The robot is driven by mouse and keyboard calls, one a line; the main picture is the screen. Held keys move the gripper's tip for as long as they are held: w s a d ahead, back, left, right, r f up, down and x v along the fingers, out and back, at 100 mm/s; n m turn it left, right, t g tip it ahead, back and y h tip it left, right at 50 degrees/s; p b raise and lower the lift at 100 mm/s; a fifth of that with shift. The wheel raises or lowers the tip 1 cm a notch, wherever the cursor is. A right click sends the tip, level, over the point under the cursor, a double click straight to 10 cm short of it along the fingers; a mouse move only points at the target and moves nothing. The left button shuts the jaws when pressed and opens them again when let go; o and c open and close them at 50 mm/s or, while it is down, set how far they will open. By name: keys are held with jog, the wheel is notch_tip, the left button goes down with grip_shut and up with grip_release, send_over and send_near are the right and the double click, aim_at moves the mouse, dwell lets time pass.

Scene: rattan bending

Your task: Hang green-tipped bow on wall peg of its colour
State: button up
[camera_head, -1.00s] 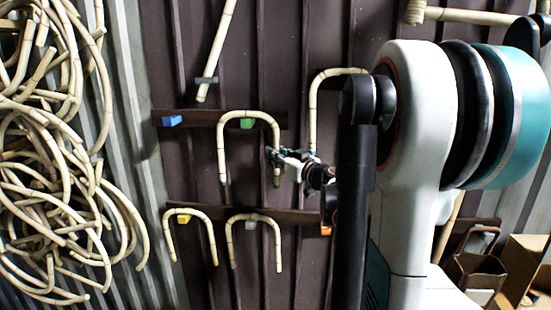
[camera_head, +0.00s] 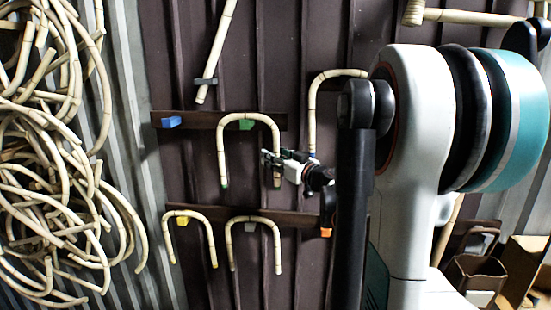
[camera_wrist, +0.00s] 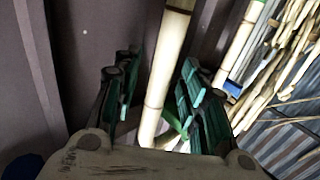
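The green-tipped bow (camera_head: 221,150) is an upside-down U with its legs pointing down. Its arch passes over the green peg (camera_head: 247,124) on the upper wall rail and the peg shows just under the arch. I cannot tell for sure whether it bears the bow's weight. My gripper (camera_head: 270,159) is beside the lower right leg. In the wrist view, the bow's leg (camera_wrist: 166,70) runs between the spread green fingers of my gripper (camera_wrist: 160,95), with gaps on both sides. My gripper is open.
A blue peg (camera_head: 172,121) is bare at left. Another bow (camera_head: 313,100) is just right of my gripper. An orange peg (camera_head: 326,232) sits lower right. Rattan coils (camera_head: 60,180) fill the left.

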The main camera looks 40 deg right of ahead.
jog(key=shift+s, duration=0.1)
jog(key=s+a, duration=0.1)
jog(key=s, duration=1)
jog(key=shift+s+f, duration=0.15)
jog(key=shift+s, duration=0.2)
